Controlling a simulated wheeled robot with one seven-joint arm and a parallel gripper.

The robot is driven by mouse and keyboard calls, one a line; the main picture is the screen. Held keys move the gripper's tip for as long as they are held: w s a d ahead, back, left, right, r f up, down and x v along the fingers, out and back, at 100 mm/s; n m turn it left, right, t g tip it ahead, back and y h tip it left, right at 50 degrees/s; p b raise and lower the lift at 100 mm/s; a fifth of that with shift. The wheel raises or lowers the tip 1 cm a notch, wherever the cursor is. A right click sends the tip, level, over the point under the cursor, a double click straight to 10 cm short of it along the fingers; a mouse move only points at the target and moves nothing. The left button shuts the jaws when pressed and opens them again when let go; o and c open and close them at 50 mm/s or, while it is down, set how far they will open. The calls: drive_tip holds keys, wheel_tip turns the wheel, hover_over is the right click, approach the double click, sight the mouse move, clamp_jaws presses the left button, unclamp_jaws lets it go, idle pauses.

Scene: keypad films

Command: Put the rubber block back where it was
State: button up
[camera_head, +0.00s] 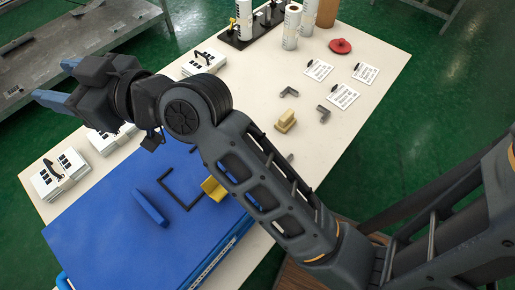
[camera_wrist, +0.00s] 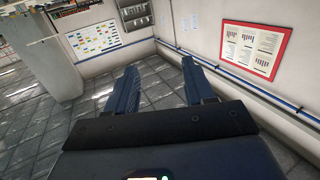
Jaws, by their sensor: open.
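A yellow block (camera_head: 211,189) stands on the blue mat (camera_head: 95,235), beside a dark angled frame (camera_head: 168,192) and partly behind my arm. A long blue bar (camera_head: 150,208) lies on the mat to the left of that frame. A tan block (camera_head: 286,121) stands on the bare white table, right of my arm. I cannot tell which of these is the rubber block. My gripper (camera_head: 54,81) is open and empty, raised beyond the table's left edge. In the wrist view its fingers (camera_wrist: 159,72) are apart with only floor and wall beyond.
The white table (camera_head: 365,65) holds several printed cards (camera_head: 343,96), small grey angle pieces (camera_head: 323,114), a red round item (camera_head: 340,46) and a black rack (camera_head: 250,36) with rolls. White keypad-like boxes (camera_head: 60,175) line the left edge. A grey bench (camera_head: 60,60) stands behind.

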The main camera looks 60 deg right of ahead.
drive_tip(key=s+f+m+h, duration=0.1)
drive_tip(key=s+f+m, duration=0.1)
drive_tip(key=s, duration=0.4)
drive_tip(key=s+f+m+g+h, duration=0.1)
drive_tip(key=s+f+m, duration=0.1)
drive_tip(key=s+f, duration=0.3)
drive_tip(key=s+f+m+h, duration=0.1)
drive_tip(key=s+f, duration=0.3)
drive_tip(key=s, duration=0.5)
drive_tip(key=shift+a+f+m+g+h, duration=0.1)
drive_tip(key=shift+a+m+g+h, duration=0.25)
drive_tip(key=shift+h, duration=0.25)
drive_tip(key=s, duration=0.2)
drive_tip(key=s+d+f, duration=0.1)
drive_tip(key=s, duration=0.2)
drive_tip(key=s+d, duration=0.1)
drive_tip(key=s, duration=0.1)
drive_tip(key=shift+s+f, duration=0.2)
drive_tip(key=shift+s, duration=0.15)
drive_tip(key=s+d+r+n, duration=0.2)
drive_tip(key=s+d, duration=0.3)
drive_tip(key=s, duration=0.4)
drive_tip(key=shift+s+n+g+y, duration=0.25)
drive_tip(key=shift+n+g+y, duration=0.15)
drive_tip(key=shift+n, duration=0.35)
